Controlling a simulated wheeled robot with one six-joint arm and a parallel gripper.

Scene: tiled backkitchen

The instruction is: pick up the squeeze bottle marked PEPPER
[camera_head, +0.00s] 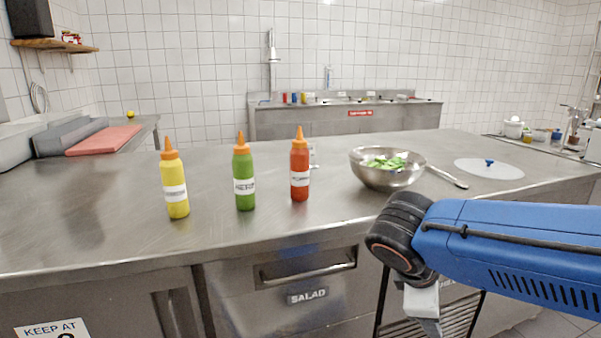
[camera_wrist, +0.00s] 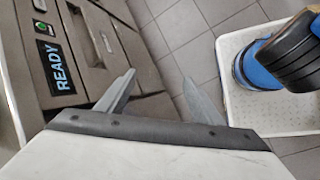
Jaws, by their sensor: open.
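Three squeeze bottles with orange nozzles stand upright in a row on the steel counter: a yellow bottle (camera_head: 173,186) at left, a green bottle (camera_head: 244,186) in the middle and a red bottle (camera_head: 300,172) at right. Each has a white label; the print is too small for me to tell which reads PEPPER. My gripper (camera_head: 424,310) hangs below the blue arm, in front of the counter, lower than its top and to the right of the bottles. In the wrist view my gripper (camera_wrist: 159,78) has its two fingers spread and empty, with floor tiles beyond. No bottle shows there.
A metal bowl (camera_head: 388,171) with green leaves stands right of the red bottle, a spoon (camera_head: 447,177) beside it. A round translucent lid (camera_head: 489,169) lies farther right. The counter front (camera_head: 230,300) has a SALAD drawer.

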